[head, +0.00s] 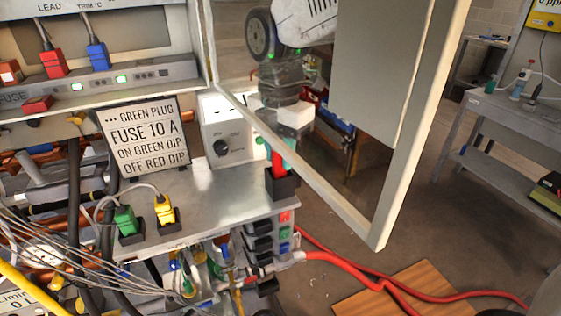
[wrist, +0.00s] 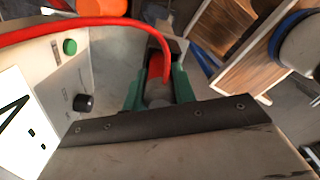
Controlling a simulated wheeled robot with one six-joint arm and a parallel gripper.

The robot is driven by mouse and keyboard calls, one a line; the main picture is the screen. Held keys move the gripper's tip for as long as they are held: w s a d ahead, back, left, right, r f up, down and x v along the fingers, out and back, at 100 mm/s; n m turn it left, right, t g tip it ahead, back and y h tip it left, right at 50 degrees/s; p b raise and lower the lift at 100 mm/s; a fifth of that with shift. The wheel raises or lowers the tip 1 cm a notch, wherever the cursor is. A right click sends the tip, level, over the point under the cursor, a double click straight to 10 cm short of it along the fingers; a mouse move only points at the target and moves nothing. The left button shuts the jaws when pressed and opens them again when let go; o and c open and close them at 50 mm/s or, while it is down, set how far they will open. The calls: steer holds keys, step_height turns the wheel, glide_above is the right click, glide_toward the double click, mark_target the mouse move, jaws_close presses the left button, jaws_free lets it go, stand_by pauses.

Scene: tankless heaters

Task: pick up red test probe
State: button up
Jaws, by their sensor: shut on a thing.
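The red test probe (head: 277,163) stands upright at the right end of the metal shelf, in a small black holder (head: 281,186). My gripper (head: 282,150) is around its upper part, and the door partly covers my arm in the head view. In the wrist view the green fingers of my gripper (wrist: 158,92) are shut on the red probe (wrist: 156,66). A thick red cable (wrist: 75,27) runs across the top left of that view. The probe's lower end is hidden in the holder.
An open framed glass door (head: 376,238) hangs in front of my arm. A white box with a black knob (head: 222,146) stands left of the probe. A sign (head: 148,137), a green plug (head: 125,219) and a yellow plug (head: 164,209) are farther left on the shelf.

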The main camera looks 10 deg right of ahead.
steer(key=shift+r, duration=0.1)
step_height(320, 180, up, 10)
steer(key=shift+f, duration=0.1)
stand_by(0.3)
